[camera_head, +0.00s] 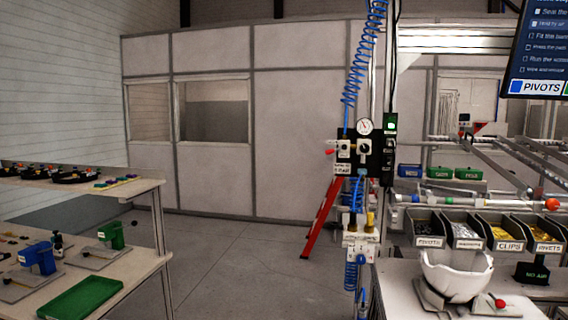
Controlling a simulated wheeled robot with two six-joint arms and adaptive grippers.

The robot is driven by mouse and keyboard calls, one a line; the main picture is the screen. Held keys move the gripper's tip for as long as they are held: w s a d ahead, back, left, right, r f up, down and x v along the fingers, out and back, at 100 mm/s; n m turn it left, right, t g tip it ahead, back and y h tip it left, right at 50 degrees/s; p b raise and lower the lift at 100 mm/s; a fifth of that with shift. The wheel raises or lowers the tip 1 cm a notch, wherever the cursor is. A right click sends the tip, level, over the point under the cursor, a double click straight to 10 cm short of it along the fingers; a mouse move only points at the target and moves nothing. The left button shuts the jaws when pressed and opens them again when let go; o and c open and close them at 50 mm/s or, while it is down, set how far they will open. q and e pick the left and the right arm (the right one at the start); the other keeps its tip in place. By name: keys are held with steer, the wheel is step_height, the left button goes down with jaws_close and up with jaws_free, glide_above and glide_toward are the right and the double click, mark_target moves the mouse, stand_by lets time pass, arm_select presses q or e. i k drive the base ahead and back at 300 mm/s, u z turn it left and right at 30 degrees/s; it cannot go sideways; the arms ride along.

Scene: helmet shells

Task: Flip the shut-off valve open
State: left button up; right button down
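An air-supply panel (377,158) is mounted on an upright post right of centre, with a round pressure gauge (364,126) at its top. A small red handle (330,152) sticks out at the panel's left side, beside a white label, and looks like the shut-off valve's lever. It is too small to tell its exact angle. A green lit indicator (391,124) shows at the panel's upper right. Neither of my grippers is in view, and nothing touches the panel's handle.
A blue coiled hose (364,55) hangs above the panel. A red ladder (322,217) leans behind it. A workbench (525,299) with parts bins and a white helmet shell (456,276) stands right. Shelves (150,187) stand left. The floor (240,265) between is clear.

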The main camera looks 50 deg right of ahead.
mark_target(328, 151)
steer(key=z, duration=0.35)
steer(key=i, duration=0.85)
steer(key=z, duration=0.75)
